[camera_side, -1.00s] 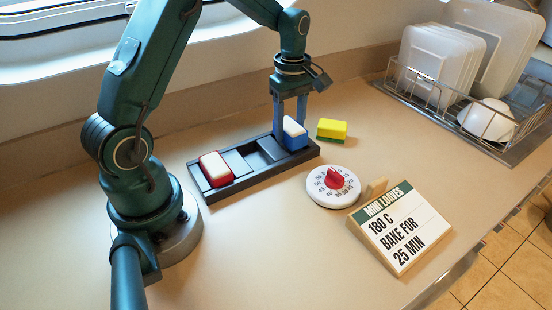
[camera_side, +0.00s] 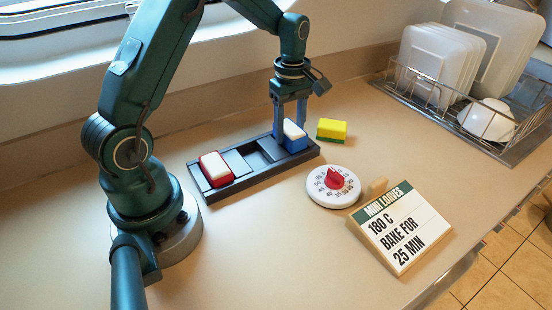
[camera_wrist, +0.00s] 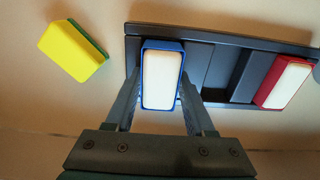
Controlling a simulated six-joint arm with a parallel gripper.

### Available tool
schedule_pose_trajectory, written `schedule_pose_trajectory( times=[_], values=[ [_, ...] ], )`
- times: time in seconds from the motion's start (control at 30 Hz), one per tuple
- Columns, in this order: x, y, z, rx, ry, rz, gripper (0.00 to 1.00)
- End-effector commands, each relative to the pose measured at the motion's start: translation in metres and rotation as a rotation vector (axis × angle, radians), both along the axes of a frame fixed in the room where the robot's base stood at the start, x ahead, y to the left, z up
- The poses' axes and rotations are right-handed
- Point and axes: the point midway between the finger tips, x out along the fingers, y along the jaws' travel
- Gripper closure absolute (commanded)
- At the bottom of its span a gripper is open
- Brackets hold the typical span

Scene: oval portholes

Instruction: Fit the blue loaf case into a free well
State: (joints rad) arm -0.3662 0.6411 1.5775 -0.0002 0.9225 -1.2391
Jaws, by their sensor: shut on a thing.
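The blue loaf case (camera_side: 295,142), with a white top, is at the right end of the dark tray (camera_side: 240,189) in the side view. In the wrist view the case (camera_wrist: 162,80) lies between the fingers, over the tray's left end. My gripper (camera_side: 290,120) points straight down and is shut on the case, one finger on each side. The case looks upright and low at the end well; its underside is hidden, so I cannot tell if it is fully seated. A red loaf case (camera_side: 216,168) sits in the tray's left end. The wells between the two cases look empty.
A yellow and green sponge (camera_side: 332,129) lies just right of the tray. A white timer with a red knob (camera_side: 333,186) and a recipe sign (camera_side: 400,228) stand in front. A dish rack (camera_side: 480,110) is at the back right.

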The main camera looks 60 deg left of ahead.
Motion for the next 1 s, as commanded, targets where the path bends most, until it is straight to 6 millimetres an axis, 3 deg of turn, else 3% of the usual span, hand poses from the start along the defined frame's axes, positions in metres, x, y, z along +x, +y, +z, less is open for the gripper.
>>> schedule_pose_trajectory(
  times=[0.23, 0.27, 0.33, 0.57, 0.6, 1.0],
  values=[
    [-0.0002, -0.0001, -0.0052, 0.0, 0.001, 0.0, 1.0],
    [-0.0002, -0.0001, -0.0051, 0.0, 0.0, 0.0, 0.38],
    [-0.0002, -0.0001, -0.0049, 0.0, 0.0, 0.0, 0.11],
    [-0.0002, -0.0001, -0.0049, 0.0, 0.0, 0.0, 0.11],
    [-0.0003, -0.0001, -0.0049, 0.0, 0.001, 0.0, 0.0],
    [0.0005, 0.0002, 0.0027, 0.001, -0.002, 0.0, 0.0]
  ],
)
